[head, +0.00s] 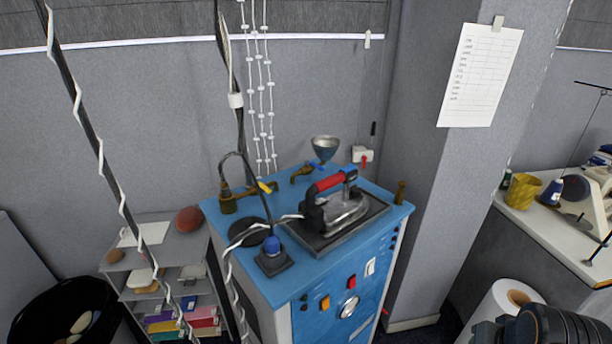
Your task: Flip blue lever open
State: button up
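The blue lever (317,164) is a small handle on a brass valve (302,174) at the back of the blue-topped ironing station (226,218). It sits just below and left of a funnel and behind the iron. It is too small to tell clearly which way it is turned. A second brass valve (229,202) to the left has a yellow lever (265,188). My gripper is not in view; only a dark part that looks like my arm shows at the bottom right.
A blue-capped knob (271,246), hose and hanging cords are at the left. A grey pillar (428,190) stands right. A white roll (500,303) is at lower right.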

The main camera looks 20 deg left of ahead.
aim_at(307, 162)
jog(key=k, duration=0.55)
jog(key=u, duration=1)
jog(key=i, duration=0.95)
jog(key=k, duration=0.45)
jog(key=z, duration=2)
jog(key=i, duration=1.8)
jog(key=u, duration=0.15)
